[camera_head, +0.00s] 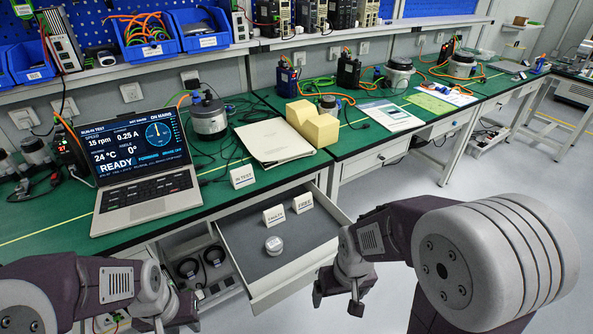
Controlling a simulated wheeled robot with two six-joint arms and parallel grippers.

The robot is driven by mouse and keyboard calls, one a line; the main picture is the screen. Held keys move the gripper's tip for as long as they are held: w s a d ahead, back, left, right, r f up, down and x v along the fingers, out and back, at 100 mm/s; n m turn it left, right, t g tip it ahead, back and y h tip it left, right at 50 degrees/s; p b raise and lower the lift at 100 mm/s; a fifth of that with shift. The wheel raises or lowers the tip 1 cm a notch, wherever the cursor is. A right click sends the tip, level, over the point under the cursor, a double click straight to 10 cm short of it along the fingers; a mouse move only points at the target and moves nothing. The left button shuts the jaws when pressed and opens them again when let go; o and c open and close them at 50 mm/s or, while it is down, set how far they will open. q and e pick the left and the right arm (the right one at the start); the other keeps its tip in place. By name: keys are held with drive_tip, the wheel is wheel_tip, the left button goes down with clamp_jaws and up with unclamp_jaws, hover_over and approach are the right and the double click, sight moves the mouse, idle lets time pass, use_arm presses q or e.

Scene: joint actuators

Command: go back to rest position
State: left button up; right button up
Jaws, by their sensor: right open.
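My left arm comes in at the bottom left, and its gripper (166,318) is low at the bottom edge, in front of the bench. Its fingers are partly cut off or hidden, so I cannot see whether they are apart. My right gripper (337,301) points down beside the right front of the open drawer (285,252). Its fingers are apart and nothing shows between them.
The green bench (60,220) holds a laptop (135,165) reading READY, an IN TEST sign (242,177), a motor (209,120) and a folder (274,142). Two label signs, one at the left (274,214) and one at the right (302,202), stand in the drawer. The floor at right is clear.

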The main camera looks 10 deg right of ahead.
wheel_tip(320, 180, up, 20)
drive_tip(key=p, duration=1.7)
drive_tip(key=shift+f, duration=0.15)
